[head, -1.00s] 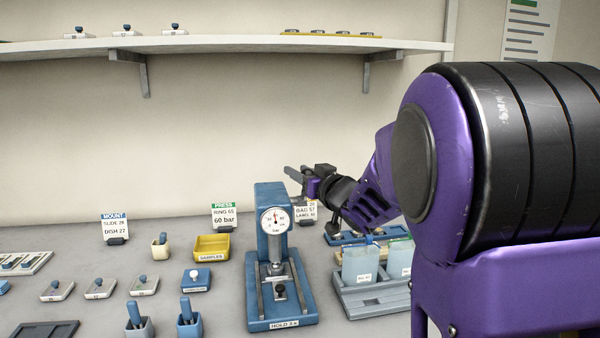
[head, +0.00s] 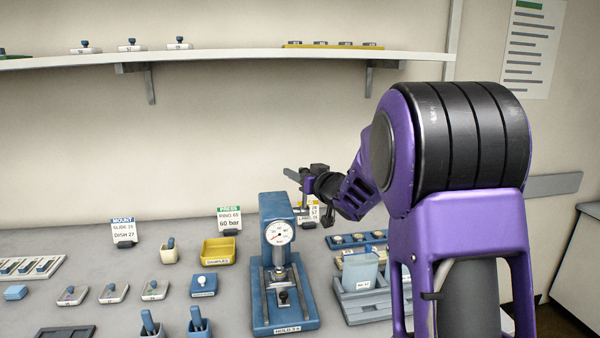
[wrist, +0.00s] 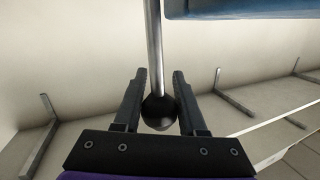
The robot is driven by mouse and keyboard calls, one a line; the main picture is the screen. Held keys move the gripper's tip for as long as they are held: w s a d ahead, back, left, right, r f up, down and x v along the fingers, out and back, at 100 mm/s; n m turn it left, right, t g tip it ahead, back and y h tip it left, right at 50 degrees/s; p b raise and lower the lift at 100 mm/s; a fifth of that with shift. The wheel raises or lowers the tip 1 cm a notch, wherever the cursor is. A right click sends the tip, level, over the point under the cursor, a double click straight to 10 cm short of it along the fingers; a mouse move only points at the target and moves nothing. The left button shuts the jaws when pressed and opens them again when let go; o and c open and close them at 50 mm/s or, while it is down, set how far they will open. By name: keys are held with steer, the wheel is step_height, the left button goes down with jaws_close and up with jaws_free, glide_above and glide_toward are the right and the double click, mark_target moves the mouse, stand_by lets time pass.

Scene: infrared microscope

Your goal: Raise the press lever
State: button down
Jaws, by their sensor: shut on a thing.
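The blue press (head: 267,250) stands upright on the bench, with a round white gauge (head: 279,232) on its front. In the wrist view, the press lever (wrist: 154,45) is a bright metal rod ending in a dark ball knob (wrist: 159,112). My gripper (wrist: 159,78) is shut on the lever at the knob, one finger on each side. In the head view my gripper (head: 303,178) is at the upper right of the press, near the top of its column. The lever is mostly hidden there.
A sample rack (head: 372,304) stands right of the press, partly behind my arm. A wall shelf (head: 240,56) runs above. Wall space between shelf and bench is free.

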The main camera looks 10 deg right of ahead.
steer(key=shift+w+d+f, duration=0.1)
steer(key=shift+w+f, duration=0.15)
steer(key=shift+f, duration=0.25)
steer(key=shift+w+d+f, duration=0.1)
steer(key=shift+w+f, duration=0.15)
steer(key=shift+f, duration=0.2)
steer(key=shift+d, duration=0.15)
stand_by(0.4)
steer(key=c, duration=0.5)
jaws_free()
steer(key=shift+w+d, duration=0.1)
steer(key=shift+w, duration=0.05)
steer(key=shift+r, duration=0.1)
steer(key=shift+a+r, duration=0.15)
steer(key=shift+a, duration=0.1)
steer(key=v, duration=1.7)
steer(key=shift+s, duration=0.3)
